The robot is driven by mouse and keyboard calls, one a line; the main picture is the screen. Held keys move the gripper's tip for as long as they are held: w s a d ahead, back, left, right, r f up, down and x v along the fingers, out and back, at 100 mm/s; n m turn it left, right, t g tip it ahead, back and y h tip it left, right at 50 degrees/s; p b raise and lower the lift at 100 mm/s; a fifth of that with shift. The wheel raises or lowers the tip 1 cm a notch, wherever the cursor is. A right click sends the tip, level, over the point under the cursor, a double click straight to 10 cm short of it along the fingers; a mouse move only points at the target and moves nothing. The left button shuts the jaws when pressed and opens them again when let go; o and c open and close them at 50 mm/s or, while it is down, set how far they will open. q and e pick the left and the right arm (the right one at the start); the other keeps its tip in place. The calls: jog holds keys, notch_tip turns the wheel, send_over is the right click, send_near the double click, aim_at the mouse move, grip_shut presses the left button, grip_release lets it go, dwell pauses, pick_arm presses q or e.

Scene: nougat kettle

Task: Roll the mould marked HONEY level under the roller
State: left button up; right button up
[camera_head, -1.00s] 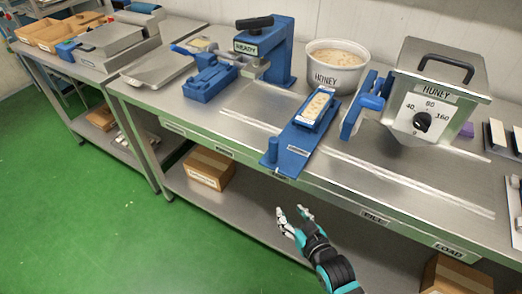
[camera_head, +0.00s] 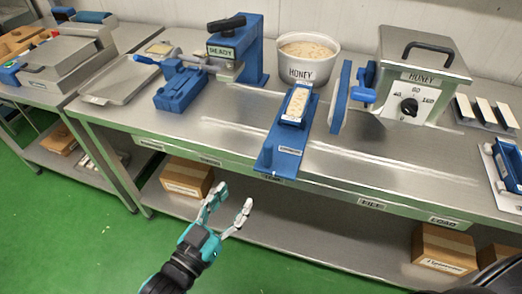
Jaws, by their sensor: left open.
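A blue mould (camera_head: 297,104) filled with pale nougat lies on a blue sloping stand (camera_head: 279,155) at the table's front edge. Any word on the mould is too small to read. A white tub (camera_head: 307,67) marked HONEY stands behind it, and a steel kettle (camera_head: 437,76) marked HONEY stands to the right. I cannot tell for sure which part is the roller; a blue press (camera_head: 252,50) marked READY stands behind left. My left gripper (camera_head: 228,204) is open and empty, in front of the table and below its top, apart from the mould. My right gripper is not in view.
A blue upright plate (camera_head: 341,97) stands between mould and kettle. A steel tray (camera_head: 128,80) lies left. Pale bars (camera_head: 487,112) and a blue-framed item (camera_head: 508,165) are at the right. Cardboard boxes (camera_head: 187,178) sit on the lower shelf. Bare tabletop lies right of the stand.

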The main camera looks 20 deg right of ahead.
aim_at(266, 157)
pick_arm(q)
jog(key=p+x, duration=0.1)
jog(key=x, duration=1.5)
jog(key=shift+p, duration=0.4)
grip_shut()
jog(key=shift+f, duration=0.1)
jog(key=shift+w+d+f, duration=0.1)
jog(key=shift+d, duration=0.05)
